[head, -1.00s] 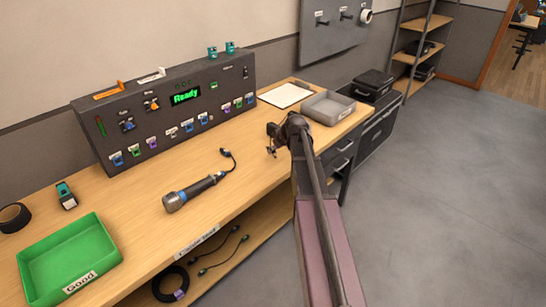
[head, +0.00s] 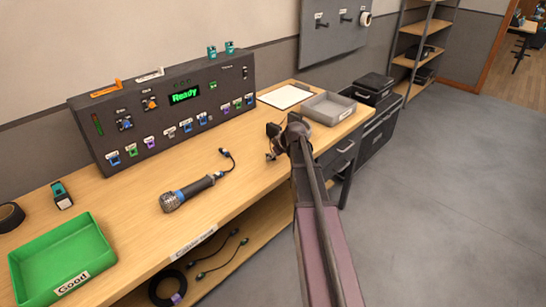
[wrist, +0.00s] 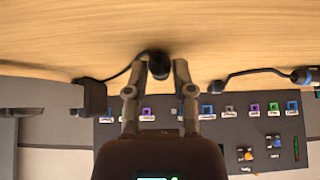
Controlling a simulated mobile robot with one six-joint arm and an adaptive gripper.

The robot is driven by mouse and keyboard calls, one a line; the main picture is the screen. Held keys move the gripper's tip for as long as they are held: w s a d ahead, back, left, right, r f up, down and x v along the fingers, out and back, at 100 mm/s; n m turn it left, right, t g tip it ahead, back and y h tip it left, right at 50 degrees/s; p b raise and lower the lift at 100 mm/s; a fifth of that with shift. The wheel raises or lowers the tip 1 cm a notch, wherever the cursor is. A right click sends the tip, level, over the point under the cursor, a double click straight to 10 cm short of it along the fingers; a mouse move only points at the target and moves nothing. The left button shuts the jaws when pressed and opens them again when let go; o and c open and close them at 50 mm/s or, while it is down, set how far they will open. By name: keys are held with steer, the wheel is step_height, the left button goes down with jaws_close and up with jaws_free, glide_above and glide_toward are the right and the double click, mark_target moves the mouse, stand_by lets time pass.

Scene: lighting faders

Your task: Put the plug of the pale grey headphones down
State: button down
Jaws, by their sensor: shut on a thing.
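My gripper (head: 272,153) is over the right part of the wooden bench, in front of the console. In the wrist view my gripper (wrist: 158,68) has its two fingertips closed on a small black plug (wrist: 158,65). A thin black cable (wrist: 118,74) runs from the plug toward the left of that view. The pale grey headphones themselves are not clearly seen in either view. In the head view the plug is too small to make out. The height of the plug above the bench top (head: 120,190) is hard to judge.
A dark console (head: 165,105) with several coloured sockets and a "Ready" display stands at the back. A grey tray (head: 345,116) and a clipboard (head: 285,96) lie beyond my gripper. A green tray (head: 95,240) is front left.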

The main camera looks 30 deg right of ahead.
steer(key=shift+f, duration=0.2)
steer(key=shift+c, duration=2.3)
jaws_free()
steer(key=shift+r, duration=0.1)
steer(key=shift+r, duration=0.1)
steer(key=shift+r+p, duration=0.35)
steer(key=shift+p, duration=0.1)
steer(key=p+v, duration=0.9)
steer(key=v, duration=0.2)
steer(key=shift+s+r+p, duration=0.3)
